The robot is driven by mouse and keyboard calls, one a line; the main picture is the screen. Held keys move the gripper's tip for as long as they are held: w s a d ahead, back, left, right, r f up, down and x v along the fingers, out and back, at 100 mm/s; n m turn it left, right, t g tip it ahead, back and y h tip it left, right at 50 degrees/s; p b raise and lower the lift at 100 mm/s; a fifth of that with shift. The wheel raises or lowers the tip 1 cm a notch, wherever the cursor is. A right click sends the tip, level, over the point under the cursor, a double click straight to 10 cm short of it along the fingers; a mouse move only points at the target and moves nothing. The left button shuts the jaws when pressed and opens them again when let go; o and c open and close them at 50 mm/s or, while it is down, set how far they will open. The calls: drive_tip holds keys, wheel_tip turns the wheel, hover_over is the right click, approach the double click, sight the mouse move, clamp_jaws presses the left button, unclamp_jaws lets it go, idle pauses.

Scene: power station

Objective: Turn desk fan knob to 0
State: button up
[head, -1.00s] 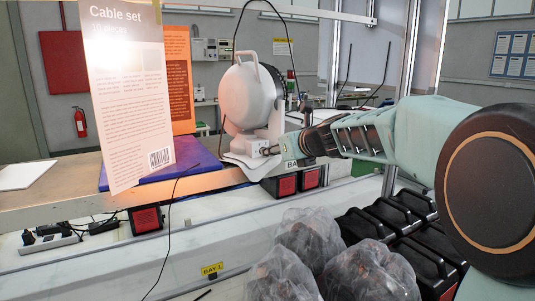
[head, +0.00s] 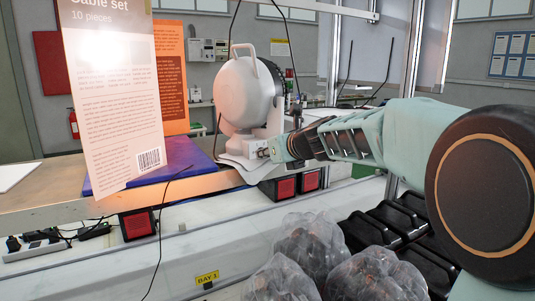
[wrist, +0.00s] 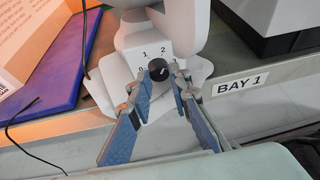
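The white desk fan (head: 243,95) stands at the edge of the workbench. Its base (wrist: 138,45) fills the top middle of the wrist view and bears the printed marks 0, 1 and 2. The black knob (wrist: 157,69) sits below these marks, with a small pale mark on its face; I cannot tell for sure which number it points to. My gripper (wrist: 160,76) has its two blue-padded fingers on either side of the knob, the tips beside it. I cannot tell whether they press on it. In the head view my gripper (head: 268,152) is at the fan base, small and partly hidden.
A blue mat (head: 195,165) lies left of the fan, with a hanging cable set card (head: 115,120) in front. A dark box stands behind the BAY 1 label (wrist: 240,84). Bagged items (head: 310,240) and black cases (head: 385,225) sit below the bench. A thin black cable hangs at the bench front.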

clamp_jaws()
drive_tip(key=shift+a, duration=0.1)
drive_tip(key=shift+s+a+f+n+t+h+b, duration=0.1)
drive_tip(key=shift+n+t+h+b, duration=0.5)
drive_tip(key=shift+n, duration=0.4)
drive_tip(key=shift+s+f+n+t+h+b, duration=0.1)
drive_tip(key=shift+n+t+h+b, duration=0.3)
drive_tip(key=shift+n+b, duration=0.5)
drive_tip(key=shift+r, duration=0.1)
drive_tip(key=o, duration=0.8)
unclamp_jaws()
drive_tip(key=shift+w, duration=0.1)
